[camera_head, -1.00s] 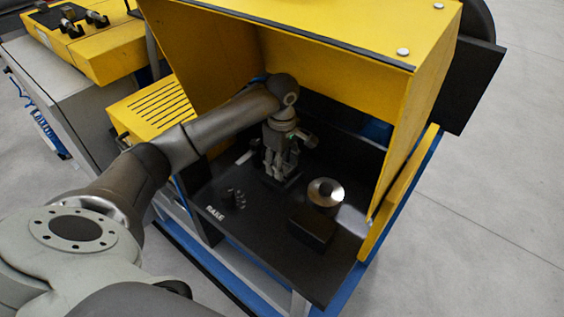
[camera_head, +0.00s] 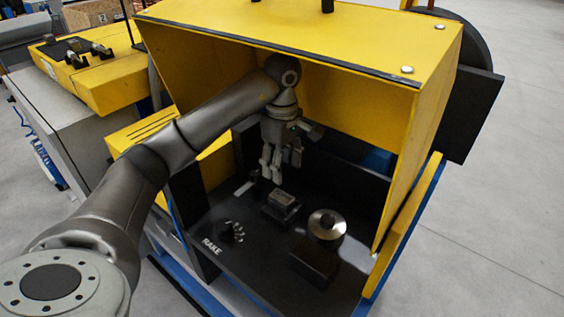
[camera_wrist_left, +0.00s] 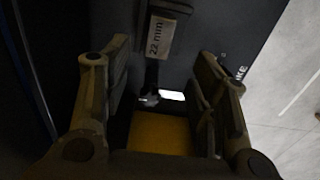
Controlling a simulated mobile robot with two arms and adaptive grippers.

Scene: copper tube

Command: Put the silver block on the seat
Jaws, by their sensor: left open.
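The silver block (camera_head: 284,197) sits low in a dark seat (camera_head: 283,214) on the black work plate. In the left wrist view a grey block face marked "22 mm" (camera_wrist_left: 161,36) shows at the top, beyond the fingers, inside a dark surround. My left gripper (camera_head: 281,177) hangs fingers-down above and slightly behind the block, apart from it. Its fingers are open and empty, and they also show spread in the left wrist view (camera_wrist_left: 160,110). I cannot tell from here whether the block is fully seated. My right gripper is not in view.
A round silver disc (camera_head: 327,223) stands on a dark block at the right of the plate. A small dark knobbed part (camera_head: 231,232) stands at the left front.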

